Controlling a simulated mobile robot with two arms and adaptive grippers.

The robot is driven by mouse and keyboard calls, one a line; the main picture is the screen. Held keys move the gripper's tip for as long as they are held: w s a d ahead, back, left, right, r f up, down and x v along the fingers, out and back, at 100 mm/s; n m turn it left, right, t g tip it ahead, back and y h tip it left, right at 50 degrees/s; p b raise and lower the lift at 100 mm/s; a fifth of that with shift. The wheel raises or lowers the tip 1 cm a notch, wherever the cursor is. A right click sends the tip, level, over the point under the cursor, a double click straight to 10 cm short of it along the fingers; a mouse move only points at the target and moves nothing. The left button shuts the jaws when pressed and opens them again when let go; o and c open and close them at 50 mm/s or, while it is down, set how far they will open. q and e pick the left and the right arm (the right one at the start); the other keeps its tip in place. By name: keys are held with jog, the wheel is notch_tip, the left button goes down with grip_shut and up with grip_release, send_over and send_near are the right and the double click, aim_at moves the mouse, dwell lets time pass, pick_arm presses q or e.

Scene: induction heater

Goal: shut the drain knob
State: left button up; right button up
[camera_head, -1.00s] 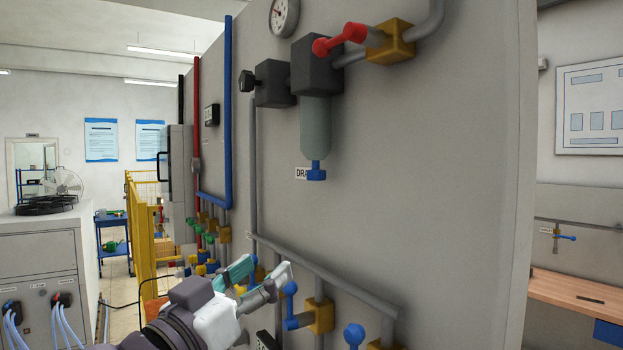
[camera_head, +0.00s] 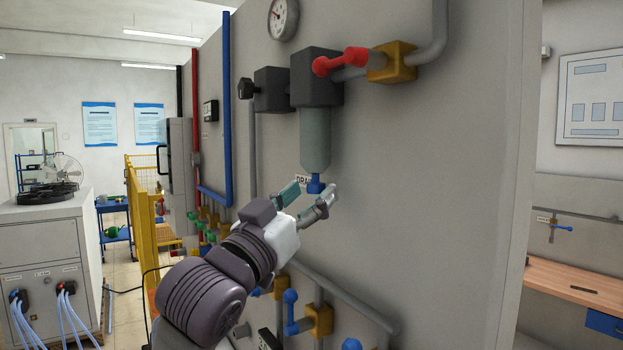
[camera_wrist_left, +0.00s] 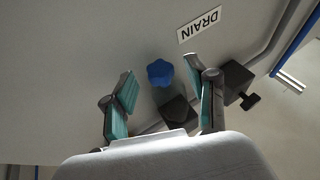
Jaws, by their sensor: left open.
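The blue drain knob (camera_head: 315,184) hangs at the bottom of the grey filter bowl (camera_head: 315,140) on the wall panel. My left gripper (camera_head: 308,190) is open at the knob's height, with one finger on each side of it in the head view. In the left wrist view the knob (camera_wrist_left: 160,72) appears between and just beyond the open fingertips (camera_wrist_left: 160,78). No contact shows. The DRAIN label (camera_wrist_left: 199,25) is on the wall beside the knob; in the head view it is partly hidden. My right gripper does not show.
A red-handled valve (camera_head: 340,61) and a pressure gauge (camera_head: 283,18) sit above the filter. Pipes with yellow valve bodies (camera_head: 319,320) and blue handles run below. The panel right of the filter is bare. A yellow fence (camera_head: 140,230) stands at the left.

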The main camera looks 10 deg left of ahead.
pick_arm(q)
jog(key=shift+w+d+r, duration=0.2)
jog(key=shift+w+d, duration=0.05)
jog(key=shift+w, duration=0.3)
grip_shut()
